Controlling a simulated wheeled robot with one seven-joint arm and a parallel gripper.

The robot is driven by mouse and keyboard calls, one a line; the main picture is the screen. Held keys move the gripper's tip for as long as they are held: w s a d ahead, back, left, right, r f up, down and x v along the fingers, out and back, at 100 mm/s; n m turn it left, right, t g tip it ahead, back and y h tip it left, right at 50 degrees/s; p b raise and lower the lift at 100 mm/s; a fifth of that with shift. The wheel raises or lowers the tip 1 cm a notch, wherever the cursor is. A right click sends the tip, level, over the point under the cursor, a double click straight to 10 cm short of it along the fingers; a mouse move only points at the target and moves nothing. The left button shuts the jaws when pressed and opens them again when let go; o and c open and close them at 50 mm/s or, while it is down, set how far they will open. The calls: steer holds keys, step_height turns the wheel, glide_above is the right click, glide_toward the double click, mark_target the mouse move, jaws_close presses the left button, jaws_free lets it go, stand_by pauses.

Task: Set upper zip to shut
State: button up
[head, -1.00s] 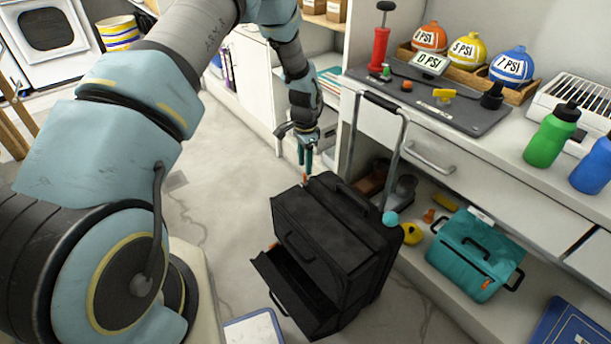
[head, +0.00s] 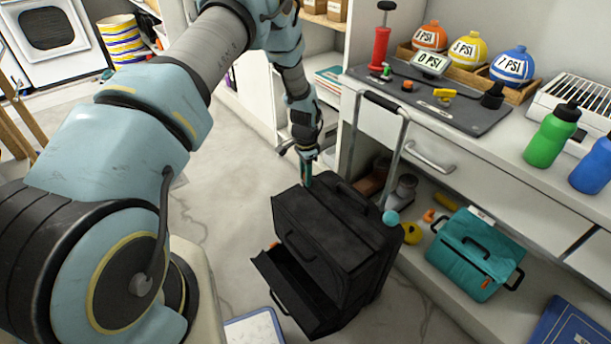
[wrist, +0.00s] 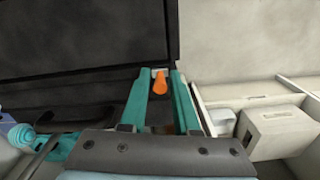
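A black soft case (head: 345,240) stands on the floor with its lower front section folded open. Its upper section looks closed from the head view, but I cannot tell the upper zip's state. An orange pull tab (wrist: 160,85) lies by the case's edge in the wrist view. My gripper (wrist: 161,73) has its teal fingers apart, one on each side of this tab, with no clear grip on it. In the head view my gripper (head: 307,183) points down at the case's upper back-left corner; the tab is hidden there. Another orange tab (head: 275,246) shows lower on the left side.
A telescopic handle (head: 400,150) rises behind the case. A workbench with drawers (head: 430,155) stands right, with a teal bag (head: 470,258) on its low shelf. A blue-edged board (head: 255,330) lies in front. The floor left of the case is clear.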

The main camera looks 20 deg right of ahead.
jaws_close()
stand_by(0.9)
